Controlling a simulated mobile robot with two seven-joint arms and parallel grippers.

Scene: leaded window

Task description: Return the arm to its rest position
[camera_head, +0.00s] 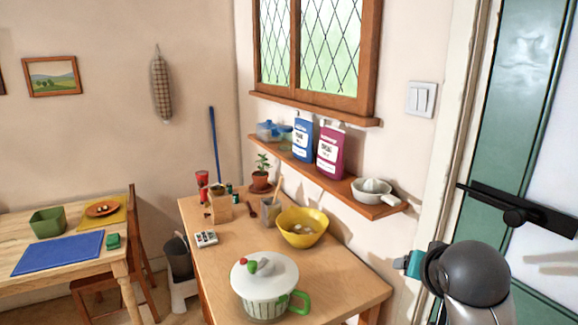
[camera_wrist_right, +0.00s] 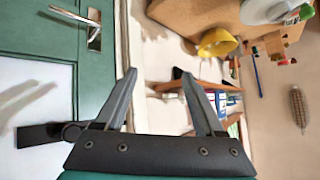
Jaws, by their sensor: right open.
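My right gripper (camera_wrist_right: 155,78) shows in the right wrist view. Its two dark fingers stand apart with nothing between them, and pale wall lies behind the gap. In the head view, a grey rounded part of my right arm (camera_head: 478,272) with a teal end piece is at the lower right, in front of the door frame and right of the wooden table. My left arm and left gripper are in neither view.
A wooden table (camera_head: 352,282) holds a lidded white pot (camera_head: 265,290), a yellow bowl (camera_head: 302,227) and small items. A green door (camera_head: 525,75) with a dark handle bar (camera_head: 520,208) stands at right.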

